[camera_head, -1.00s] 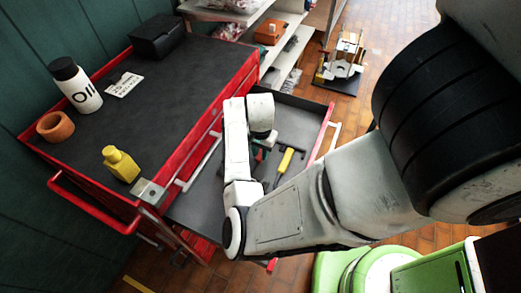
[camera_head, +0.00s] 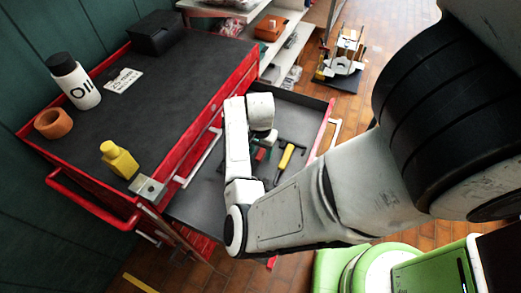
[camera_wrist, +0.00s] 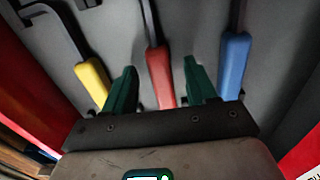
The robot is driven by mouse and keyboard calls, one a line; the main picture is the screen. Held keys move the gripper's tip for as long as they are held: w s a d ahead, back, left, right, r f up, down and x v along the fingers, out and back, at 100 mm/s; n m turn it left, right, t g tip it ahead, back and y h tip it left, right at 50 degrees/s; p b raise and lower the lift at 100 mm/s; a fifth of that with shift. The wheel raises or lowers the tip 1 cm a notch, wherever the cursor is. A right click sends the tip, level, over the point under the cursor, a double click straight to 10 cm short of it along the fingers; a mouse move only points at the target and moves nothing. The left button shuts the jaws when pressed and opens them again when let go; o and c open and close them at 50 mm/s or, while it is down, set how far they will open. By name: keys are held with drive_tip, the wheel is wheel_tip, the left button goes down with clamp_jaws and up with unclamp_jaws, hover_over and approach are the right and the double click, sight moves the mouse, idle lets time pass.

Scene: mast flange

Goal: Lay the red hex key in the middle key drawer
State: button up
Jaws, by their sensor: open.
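The red hex key (camera_wrist: 160,80) lies on the grey floor of a pulled-out drawer (camera_head: 292,104), its dark shaft running up the wrist view. My gripper (camera_wrist: 160,67) is open, with one green finger on each side of the red handle. I see gaps between the handle and both fingers; the height of the fingers above the drawer floor is unclear. In the head view, the red key (camera_head: 260,154) shows only partly beside my wrist. Whether this drawer is the middle one is not clear.
A yellow hex key (camera_wrist: 92,82) lies left of the red one, and a blue hex key (camera_wrist: 234,62) lies right.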

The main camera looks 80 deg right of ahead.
wheel_tip(320, 180, up, 11)
drive_tip(key=shift+b, duration=0.3)
drive_tip(key=shift+f, duration=0.1)
idle(0.7)
